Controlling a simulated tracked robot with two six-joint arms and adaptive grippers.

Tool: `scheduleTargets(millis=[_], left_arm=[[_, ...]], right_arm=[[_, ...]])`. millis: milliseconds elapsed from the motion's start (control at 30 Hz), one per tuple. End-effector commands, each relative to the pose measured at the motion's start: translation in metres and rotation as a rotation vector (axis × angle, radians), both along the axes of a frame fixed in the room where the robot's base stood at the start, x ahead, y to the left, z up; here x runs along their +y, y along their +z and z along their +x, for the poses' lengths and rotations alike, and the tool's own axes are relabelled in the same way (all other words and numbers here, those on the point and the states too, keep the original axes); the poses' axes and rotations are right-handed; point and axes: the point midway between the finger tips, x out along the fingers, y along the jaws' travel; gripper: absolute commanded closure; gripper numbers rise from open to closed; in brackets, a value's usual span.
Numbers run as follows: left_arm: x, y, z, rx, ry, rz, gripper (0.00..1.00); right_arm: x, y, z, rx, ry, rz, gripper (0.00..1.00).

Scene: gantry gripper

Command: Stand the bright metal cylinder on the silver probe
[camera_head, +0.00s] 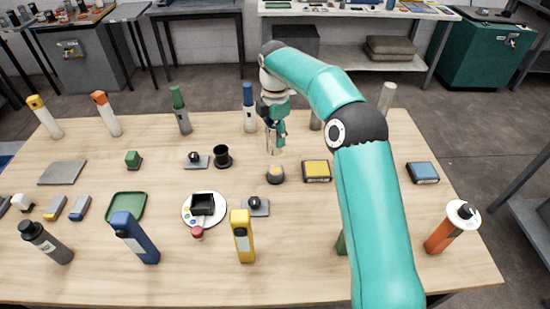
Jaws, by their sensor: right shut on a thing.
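My right gripper (276,127) points down over the back middle of the wooden table, its arm coming in from the lower right. It is shut on a bright, shiny cylinder (273,144), held upright; this looks like the bright metal cylinder. Below it on the table is a small round piece with a dark side and a pale yellowish top (275,174). I cannot tell whether the cylinder touches it, or whether it is the silver probe. A grey metal cylinder (387,97) stands behind my arm, and another (316,120) shows partly. My left gripper is out of view.
A yellow-topped box (317,170) lies just right of the round piece. A black cup (222,156) stands to the left, and a yellow bottle (242,236) nearer the front. A blue-and-white bottle (249,108) stands close behind the gripper. Free wood shows at the front centre.

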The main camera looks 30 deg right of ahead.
Motion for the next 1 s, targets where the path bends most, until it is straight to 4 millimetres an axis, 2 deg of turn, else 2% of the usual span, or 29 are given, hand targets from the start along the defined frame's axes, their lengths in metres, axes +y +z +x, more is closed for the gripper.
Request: scheduleTargets(millis=[133, 367, 633, 1000], left_arm=[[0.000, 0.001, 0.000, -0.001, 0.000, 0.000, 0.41], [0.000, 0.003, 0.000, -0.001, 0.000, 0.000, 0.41], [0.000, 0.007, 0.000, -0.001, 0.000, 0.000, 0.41], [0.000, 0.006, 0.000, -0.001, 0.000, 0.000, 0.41]], right_arm=[[0.000, -0.027, 0.000, 0.000, 0.001, 0.000, 1.00], [0.000, -0.043, 0.001, -0.001, 0.001, 0.000, 1.00], [0.002, -0.077, 0.001, 0.001, 0.004, 0.000, 1.00], [0.002, -0.084, 0.002, -0.002, 0.005, -0.001, 1.00]])
